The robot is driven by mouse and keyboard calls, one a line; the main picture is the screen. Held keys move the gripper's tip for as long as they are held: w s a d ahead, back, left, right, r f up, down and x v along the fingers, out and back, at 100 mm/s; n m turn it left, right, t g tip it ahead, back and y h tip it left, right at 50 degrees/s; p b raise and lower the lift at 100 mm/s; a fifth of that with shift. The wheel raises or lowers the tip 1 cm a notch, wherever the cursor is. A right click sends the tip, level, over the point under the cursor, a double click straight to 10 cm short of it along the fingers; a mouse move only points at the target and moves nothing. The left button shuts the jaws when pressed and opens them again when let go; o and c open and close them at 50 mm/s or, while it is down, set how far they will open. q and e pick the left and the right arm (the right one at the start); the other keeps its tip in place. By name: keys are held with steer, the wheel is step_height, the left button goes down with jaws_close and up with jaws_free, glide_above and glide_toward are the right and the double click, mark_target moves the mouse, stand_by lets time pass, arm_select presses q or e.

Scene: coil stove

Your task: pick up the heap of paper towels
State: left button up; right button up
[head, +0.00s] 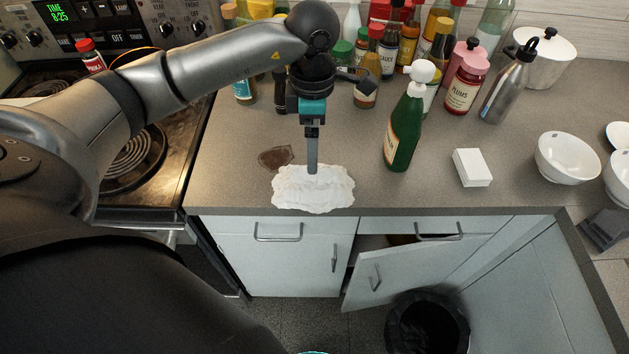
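The heap of paper towels (313,190) is a white crumpled pile near the front edge of the grey counter. My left gripper (312,168) points straight down, with its tip at the heap's back edge. The fingers line up as one narrow strip from this angle, so I cannot tell whether they are apart or closed, or whether they touch the towels. My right gripper is not in view.
A brown stain (275,157) lies behind the heap. A green bottle (401,135) and a white block (472,167) stand to the right. Several bottles and jars crowd the back. The coil stove (130,150) is left. Below, a cabinet door (400,275) hangs open beside a black bin (428,320).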

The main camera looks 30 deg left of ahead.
mark_target(315, 178)
arm_select(q)
steer(key=f, duration=1.1)
steer(key=shift+w, duration=0.25)
steer(key=shift+r, duration=0.1)
steer(key=c, duration=1.1)
